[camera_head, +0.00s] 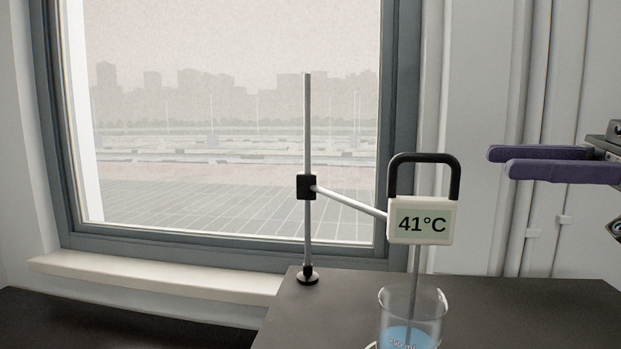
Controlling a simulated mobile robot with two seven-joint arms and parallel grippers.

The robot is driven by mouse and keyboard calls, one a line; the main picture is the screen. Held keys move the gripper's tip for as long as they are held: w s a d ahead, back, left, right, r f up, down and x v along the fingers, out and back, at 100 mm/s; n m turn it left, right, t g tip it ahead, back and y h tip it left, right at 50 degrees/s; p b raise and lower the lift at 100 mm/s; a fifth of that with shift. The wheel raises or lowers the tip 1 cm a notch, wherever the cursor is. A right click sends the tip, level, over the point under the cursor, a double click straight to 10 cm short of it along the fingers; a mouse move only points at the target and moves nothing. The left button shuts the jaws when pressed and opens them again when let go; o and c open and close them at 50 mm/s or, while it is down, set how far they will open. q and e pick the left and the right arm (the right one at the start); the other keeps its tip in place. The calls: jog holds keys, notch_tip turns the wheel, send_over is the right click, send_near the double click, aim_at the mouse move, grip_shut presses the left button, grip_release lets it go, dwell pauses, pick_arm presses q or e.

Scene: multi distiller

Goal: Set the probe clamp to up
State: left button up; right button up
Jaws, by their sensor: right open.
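The probe clamp is a black block (307,187) partway up a thin grey vertical rod (308,130). A light arm (350,201) slopes down to the right from it to a white probe display (421,221) reading 41°C, with a black loop handle (424,160) on top. The probe's thin stem (415,262) runs down into a glass beaker (385,311) of blue liquid. My right gripper (498,161), with purple fingers, is open and empty, to the right of the handle and apart from it. My left gripper is out of view.
The rod's round foot (308,276) stands near the left corner of a dark tabletop (530,310). A window (220,120) with a pale sill (150,282) is behind. Pipes (545,130) run up the wall behind my right gripper. The tabletop right of the beaker is clear.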

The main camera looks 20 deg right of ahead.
aim_at(433, 159)
jog(key=x, duration=0.4)
jog(key=p+x, duration=0.1)
jog(key=x, duration=0.3)
jog(key=shift+s+a+r, duration=0.1)
jog(key=shift+s+r, duration=0.05)
jog(key=shift+r, duration=0.05)
jog(key=shift+w+a+f, duration=0.15)
jog(key=shift+w+a, duration=0.15)
jog(key=shift+a, duration=0.15)
grip_shut()
dwell(0.7)
